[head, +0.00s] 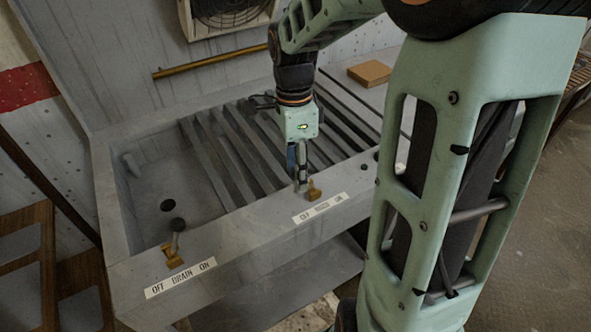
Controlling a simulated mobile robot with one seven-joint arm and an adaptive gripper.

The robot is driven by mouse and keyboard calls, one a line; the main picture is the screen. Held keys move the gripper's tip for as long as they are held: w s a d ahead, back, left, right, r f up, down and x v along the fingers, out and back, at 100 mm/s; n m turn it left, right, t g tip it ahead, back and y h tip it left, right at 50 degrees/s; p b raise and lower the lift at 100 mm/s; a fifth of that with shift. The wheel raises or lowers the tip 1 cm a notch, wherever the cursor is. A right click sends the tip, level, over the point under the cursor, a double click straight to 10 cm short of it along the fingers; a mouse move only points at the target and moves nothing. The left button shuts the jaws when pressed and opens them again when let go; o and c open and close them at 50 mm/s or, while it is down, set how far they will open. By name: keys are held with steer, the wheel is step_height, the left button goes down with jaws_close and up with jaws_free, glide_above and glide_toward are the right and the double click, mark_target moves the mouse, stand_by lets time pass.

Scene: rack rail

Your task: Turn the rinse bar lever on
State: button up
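The rinse lever's brass base (314,191) is on the front ledge of the grey sink, behind a white label (319,208) whose end words look like OFF and ON; its middle word is too small to read surely. My gripper (301,184) points down at the ledge, just left of this base and very close to it. The lever's handle is not clearly seen beside the fingers. Whether the fingers touch or hold it, and whether they are open, cannot be told from this view.
A second lever with a black knob (178,224) and brass base stands at the left of the ledge, behind a label (180,278) reading OFF DRAIN ON. Slats (215,150) cross the sink (150,262). A brown block (369,73) lies behind; a brass bar (210,62) runs along the wall.

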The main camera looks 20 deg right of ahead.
steer(key=shift+f, duration=0.25)
jaws_close()
stand_by(0.3)
